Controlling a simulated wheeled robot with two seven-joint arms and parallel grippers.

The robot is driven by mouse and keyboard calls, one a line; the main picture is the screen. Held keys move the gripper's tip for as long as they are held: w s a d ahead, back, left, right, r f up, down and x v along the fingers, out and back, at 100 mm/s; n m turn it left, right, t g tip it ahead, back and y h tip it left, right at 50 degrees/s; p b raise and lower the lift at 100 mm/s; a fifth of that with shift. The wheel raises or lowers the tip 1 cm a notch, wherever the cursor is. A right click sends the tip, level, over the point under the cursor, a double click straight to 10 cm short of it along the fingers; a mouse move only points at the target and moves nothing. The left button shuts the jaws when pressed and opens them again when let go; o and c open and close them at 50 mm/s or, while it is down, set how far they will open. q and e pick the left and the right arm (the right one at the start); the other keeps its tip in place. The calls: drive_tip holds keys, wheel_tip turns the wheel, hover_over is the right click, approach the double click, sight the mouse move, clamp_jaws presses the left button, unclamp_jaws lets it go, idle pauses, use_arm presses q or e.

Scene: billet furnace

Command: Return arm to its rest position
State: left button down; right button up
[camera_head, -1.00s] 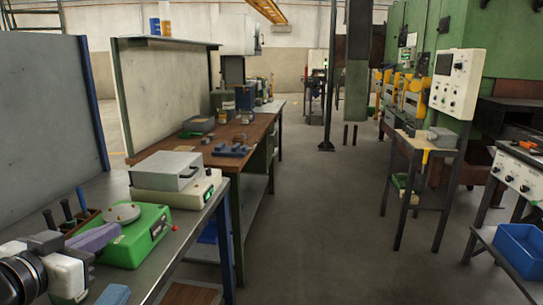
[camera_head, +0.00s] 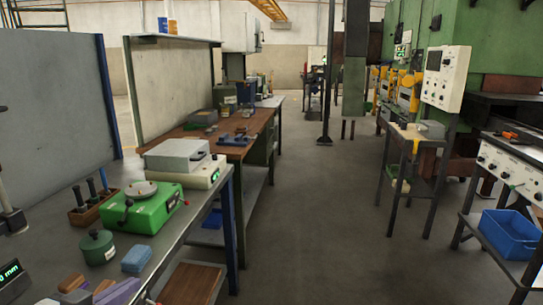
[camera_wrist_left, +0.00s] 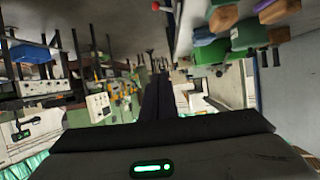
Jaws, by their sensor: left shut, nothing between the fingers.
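My right gripper is in neither view.
A partition (camera_head: 55,100) stands behind. The aisle floor (camera_head: 310,230) is clear.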

use_arm(q)
drive_tip(key=s+d+f+g, duration=0.1)
drive_tip(key=s+d+f, duration=0.1)
drive_tip(key=s+f, duration=0.5)
drive_tip(key=s+d+f+g, duration=0.2)
drive_tip(key=d+f, duration=0.1)
drive_tip(key=f, duration=0.9)
drive_tip(key=s+d+f+g, duration=0.1)
drive_tip(key=s+d+f, duration=0.2)
drive_tip(key=s+f, duration=0.3)
drive_tip(key=s+d+f+g, duration=0.1)
drive_tip(key=s+d+f, duration=0.2)
drive_tip(key=s+f, duration=0.3)
drive_tip(key=s, duration=0.2)
drive_tip(key=shift+s+d, duration=0.25)
drive_tip(key=shift+s, duration=0.05)
